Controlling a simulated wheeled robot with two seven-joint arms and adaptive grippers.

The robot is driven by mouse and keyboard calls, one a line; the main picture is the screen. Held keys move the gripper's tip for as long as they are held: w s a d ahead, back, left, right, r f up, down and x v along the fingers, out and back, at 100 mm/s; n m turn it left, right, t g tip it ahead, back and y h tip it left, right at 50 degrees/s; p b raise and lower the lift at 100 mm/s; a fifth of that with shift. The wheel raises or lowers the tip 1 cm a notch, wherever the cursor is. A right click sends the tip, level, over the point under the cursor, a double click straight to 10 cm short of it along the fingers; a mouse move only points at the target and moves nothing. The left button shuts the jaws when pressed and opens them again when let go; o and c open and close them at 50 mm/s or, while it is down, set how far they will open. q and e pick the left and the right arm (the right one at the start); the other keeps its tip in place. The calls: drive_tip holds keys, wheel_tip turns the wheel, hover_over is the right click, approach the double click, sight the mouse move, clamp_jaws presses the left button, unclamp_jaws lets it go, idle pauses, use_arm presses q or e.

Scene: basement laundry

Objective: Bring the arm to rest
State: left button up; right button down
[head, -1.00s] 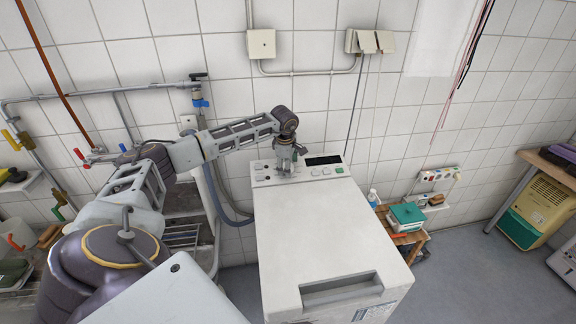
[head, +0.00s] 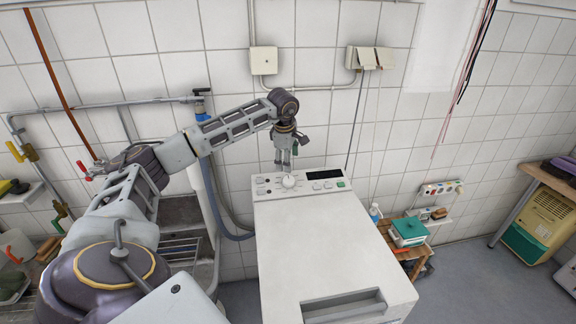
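My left arm reaches in from the left, over the back of a white top-loading washing machine (head: 325,245). My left gripper (head: 283,164) points down above the machine's control panel (head: 265,182), a little behind and above the round white dial (head: 289,181). The gripper looks apart from the dial and holds nothing that I can see. Its fingers are small in the picture, and I cannot tell whether they are open or shut. A dark display and several buttons sit on the panel beside the dial. My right gripper is not in view.
Pipes with a blue valve (head: 201,107) run along the tiled wall at the left. A wooden stand with a teal-lidded box (head: 409,230) is right of the machine. A yellow-green appliance (head: 541,222) stands at far right. The grey floor between is clear.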

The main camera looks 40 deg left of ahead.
use_arm(q)
drive_tip(key=shift+s+r, duration=0.1)
drive_tip(key=shift+r, duration=0.2)
drive_tip(key=shift+r, duration=0.1)
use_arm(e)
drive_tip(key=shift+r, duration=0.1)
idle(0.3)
use_arm(q)
wheel_tip(320, 180, up, 9)
drive_tip(key=p, duration=0.9)
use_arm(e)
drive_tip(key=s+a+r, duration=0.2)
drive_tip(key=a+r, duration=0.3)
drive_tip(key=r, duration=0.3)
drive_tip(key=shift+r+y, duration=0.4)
use_arm(q)
drive_tip(key=shift+r, duration=0.2)
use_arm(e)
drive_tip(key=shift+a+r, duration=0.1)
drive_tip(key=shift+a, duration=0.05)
